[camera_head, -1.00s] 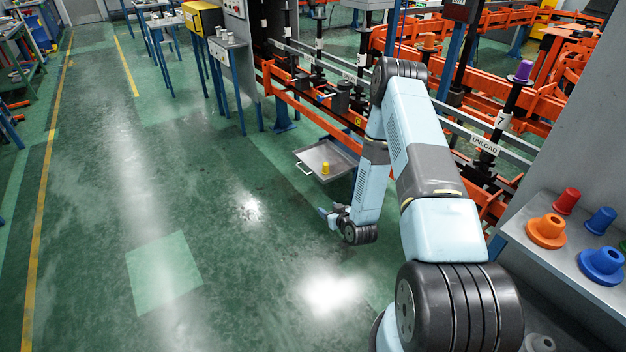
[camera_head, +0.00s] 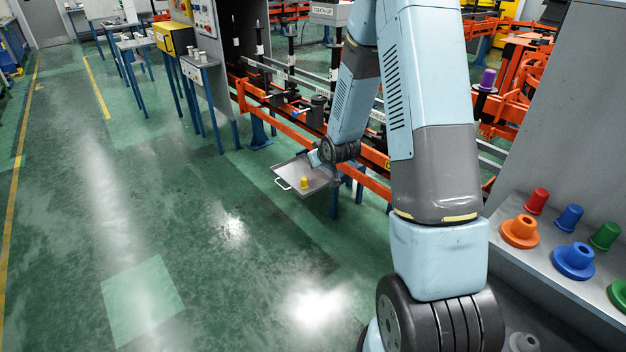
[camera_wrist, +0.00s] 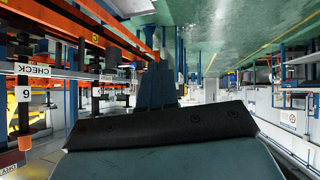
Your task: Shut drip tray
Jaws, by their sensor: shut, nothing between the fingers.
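The drip tray (camera_head: 319,183) is a shallow grey tray with a pale handle (camera_head: 283,183) on its left edge. It sticks out over the floor from under the orange rail, with a small yellow cone-shaped piece (camera_head: 304,183) on it. My gripper (camera_head: 314,158) shows over the tray's far right part in the head view, small and partly merged with the tray behind it. I cannot tell whether it touches. In the wrist view my gripper (camera_wrist: 157,88) is a dark, shut shape with nothing visible in it. The tray cannot be made out there.
The orange rail (camera_head: 290,127) and black spindles run behind the tray. A grey shelf (camera_head: 520,262) with coloured cone pieces stands at the right. Blue-legged tables (camera_head: 135,50) stand at the back left. The green floor left of the tray is clear.

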